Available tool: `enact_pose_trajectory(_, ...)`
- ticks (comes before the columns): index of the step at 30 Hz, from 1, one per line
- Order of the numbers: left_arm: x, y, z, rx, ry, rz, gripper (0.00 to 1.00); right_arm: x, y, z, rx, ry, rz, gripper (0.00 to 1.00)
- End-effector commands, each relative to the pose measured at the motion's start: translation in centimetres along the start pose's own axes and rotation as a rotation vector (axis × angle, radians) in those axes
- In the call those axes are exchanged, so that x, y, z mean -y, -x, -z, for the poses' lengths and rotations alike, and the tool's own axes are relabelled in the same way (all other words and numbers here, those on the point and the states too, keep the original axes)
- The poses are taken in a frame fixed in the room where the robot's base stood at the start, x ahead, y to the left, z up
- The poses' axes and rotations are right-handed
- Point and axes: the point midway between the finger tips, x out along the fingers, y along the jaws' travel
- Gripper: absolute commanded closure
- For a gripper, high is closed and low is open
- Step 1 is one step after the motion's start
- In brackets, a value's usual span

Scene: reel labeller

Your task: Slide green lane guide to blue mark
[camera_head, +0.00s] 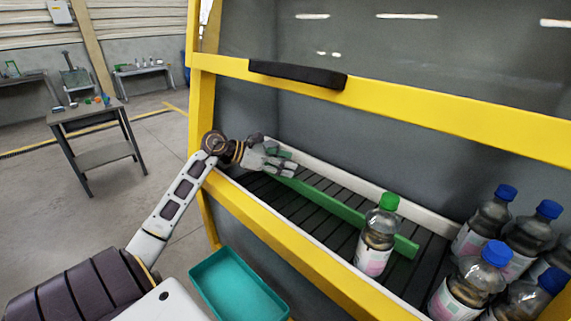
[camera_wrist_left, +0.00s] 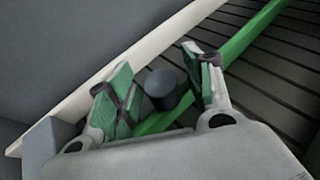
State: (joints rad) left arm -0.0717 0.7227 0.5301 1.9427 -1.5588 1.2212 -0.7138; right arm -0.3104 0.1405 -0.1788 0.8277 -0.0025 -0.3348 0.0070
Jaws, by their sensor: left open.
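The green lane guide (camera_head: 335,208) is a long bar lying along the dark slatted conveyor inside the yellow-framed machine. It also shows in the left wrist view (camera_wrist_left: 245,37). A dark round knob (camera_wrist_left: 161,88) stands at its near end, between my open left fingers in the left wrist view and touching neither one. My left gripper (camera_head: 286,163) reaches into the machine over the guide's far-left end; its green-padded fingers show in the left wrist view (camera_wrist_left: 158,92). I see no blue mark. My right gripper is not in view.
A green-capped bottle (camera_head: 377,235) stands beside the guide. Several blue-capped bottles (camera_head: 488,225) crowd the right end. A yellow crossbar with a black handle (camera_head: 297,75) spans above. A white rail (camera_head: 350,182) runs behind. A teal bin (camera_head: 236,286) sits below in front.

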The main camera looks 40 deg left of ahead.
Motion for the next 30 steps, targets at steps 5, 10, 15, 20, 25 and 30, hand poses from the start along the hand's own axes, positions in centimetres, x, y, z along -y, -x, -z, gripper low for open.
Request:
enact_pose_trajectory(5,0.0,0.9,0.0,-0.001,0.000,0.000,0.49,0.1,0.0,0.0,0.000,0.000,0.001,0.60)
enact_pose_trajectory(10,0.0,2.5,0.0,-0.001,0.000,-0.001,0.49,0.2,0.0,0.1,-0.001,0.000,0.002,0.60)
enact_pose_trajectory(15,0.0,4.4,0.0,-0.001,0.000,0.000,0.49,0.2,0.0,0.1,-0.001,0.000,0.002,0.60)
enact_pose_trajectory(20,0.0,6.2,0.1,-0.002,-0.001,0.000,0.49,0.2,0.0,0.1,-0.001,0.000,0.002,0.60)
enact_pose_trajectory(25,0.0,8.2,0.0,-0.001,0.000,-0.001,0.49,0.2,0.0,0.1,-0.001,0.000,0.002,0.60)
enact_pose_trajectory(30,-0.1,10.1,0.0,0.000,0.000,-0.001,0.49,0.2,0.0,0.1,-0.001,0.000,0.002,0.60)
